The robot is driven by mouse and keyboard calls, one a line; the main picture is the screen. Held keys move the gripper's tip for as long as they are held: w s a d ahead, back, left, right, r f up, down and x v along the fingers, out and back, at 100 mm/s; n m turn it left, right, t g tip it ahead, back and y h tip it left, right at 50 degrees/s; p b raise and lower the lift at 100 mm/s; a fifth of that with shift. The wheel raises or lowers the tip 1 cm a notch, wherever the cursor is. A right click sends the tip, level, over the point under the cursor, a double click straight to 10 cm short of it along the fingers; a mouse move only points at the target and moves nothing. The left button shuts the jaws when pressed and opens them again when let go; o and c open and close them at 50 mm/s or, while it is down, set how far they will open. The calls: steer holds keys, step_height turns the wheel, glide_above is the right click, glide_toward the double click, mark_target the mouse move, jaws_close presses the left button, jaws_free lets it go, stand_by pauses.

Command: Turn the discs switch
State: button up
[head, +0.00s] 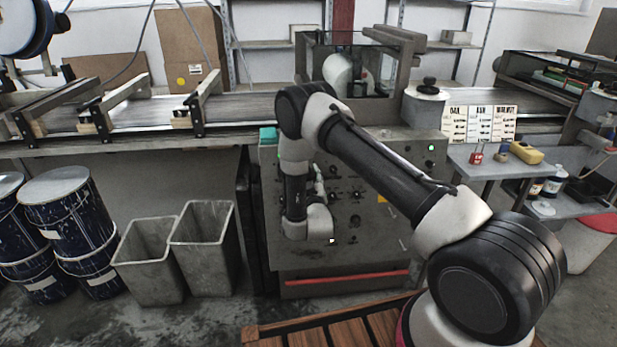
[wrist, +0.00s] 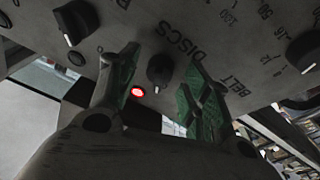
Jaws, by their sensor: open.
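The discs switch (wrist: 160,72) is a small dark round knob on the grey control panel (wrist: 215,20), beside the printed word DISCS in the wrist view. My gripper (wrist: 161,58) is open, with its green-padded fingers on either side of this knob. A gap shows between the knob and each finger; whether the fingers reach past its face I cannot tell. A red light (wrist: 138,92) glows close to the knob. In the head view the panel (head: 375,225) is the front of the machine, and my arm hides the switch and the gripper.
Other knobs sit near: one with a white mark (wrist: 75,20) at upper left and one (wrist: 303,50) at right. Two grey bins (head: 205,250) and blue drums (head: 65,205) stand left of the machine. A conveyor (head: 245,108) runs above. A wooden slatted platform (head: 330,331) lies in front.

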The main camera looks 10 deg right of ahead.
steer(key=s+a+f, duration=0.1)
steer(key=s, duration=1.1)
steer(key=shift+f, duration=0.2)
